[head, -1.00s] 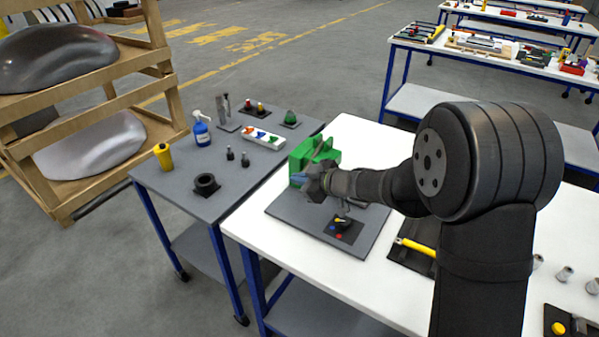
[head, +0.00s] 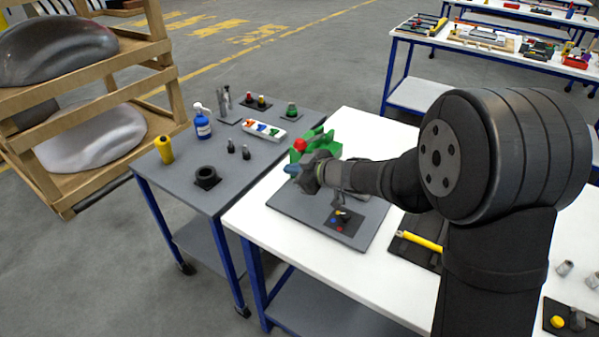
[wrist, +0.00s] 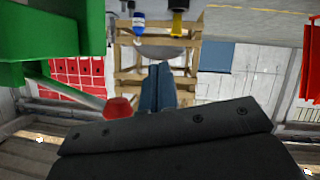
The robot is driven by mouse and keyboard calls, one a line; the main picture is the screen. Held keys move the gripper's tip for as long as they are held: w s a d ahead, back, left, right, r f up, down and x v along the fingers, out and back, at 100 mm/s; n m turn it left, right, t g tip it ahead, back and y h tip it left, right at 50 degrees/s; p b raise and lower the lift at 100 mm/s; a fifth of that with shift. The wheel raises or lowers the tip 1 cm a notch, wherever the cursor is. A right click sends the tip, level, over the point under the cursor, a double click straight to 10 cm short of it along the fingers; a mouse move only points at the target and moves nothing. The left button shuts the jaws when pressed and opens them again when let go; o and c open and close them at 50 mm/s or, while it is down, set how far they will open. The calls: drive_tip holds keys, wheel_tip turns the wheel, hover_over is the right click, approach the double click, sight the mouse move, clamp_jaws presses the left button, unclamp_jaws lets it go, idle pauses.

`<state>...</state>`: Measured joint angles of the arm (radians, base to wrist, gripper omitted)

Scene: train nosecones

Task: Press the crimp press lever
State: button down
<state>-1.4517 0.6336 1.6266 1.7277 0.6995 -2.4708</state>
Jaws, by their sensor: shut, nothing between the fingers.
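The green crimp press (head: 325,139) stands at the far left of the white table, on a grey board. Its lever ends in a red knob (head: 300,145), seen just above my gripper in the head view. In the wrist view the green press body (wrist: 45,35) fills the upper left. A grey lever rod (wrist: 75,96) runs from it to the red knob (wrist: 118,107), left of my blue fingers. My gripper (head: 291,170) is shut and empty close to the knob; its fingers (wrist: 157,88) are together. Whether it touches the knob I cannot tell. My arm hides part of the press.
A grey side table (head: 185,182) holds a blue bottle (head: 202,127), a yellow bottle (head: 164,149), a black ring (head: 206,177) and small parts. A black plate (head: 343,221) with coloured bits lies on the grey board (head: 300,215). A yellow-handled tool (head: 420,241) lies right.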

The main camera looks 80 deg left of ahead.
drive_tip(key=s+d+v, duration=0.1)
drive_tip(key=v, duration=0.9)
drive_tip(key=shift+s+f, duration=0.15)
drive_tip(key=shift+f, duration=0.05)
drive_tip(key=s+a+f, duration=0.2)
drive_tip(key=a+f, duration=0.4)
drive_tip(key=a, duration=0.3)
drive_tip(key=shift+a+f, duration=0.15)
drive_tip(key=shift+a, duration=0.2)
idle(0.3)
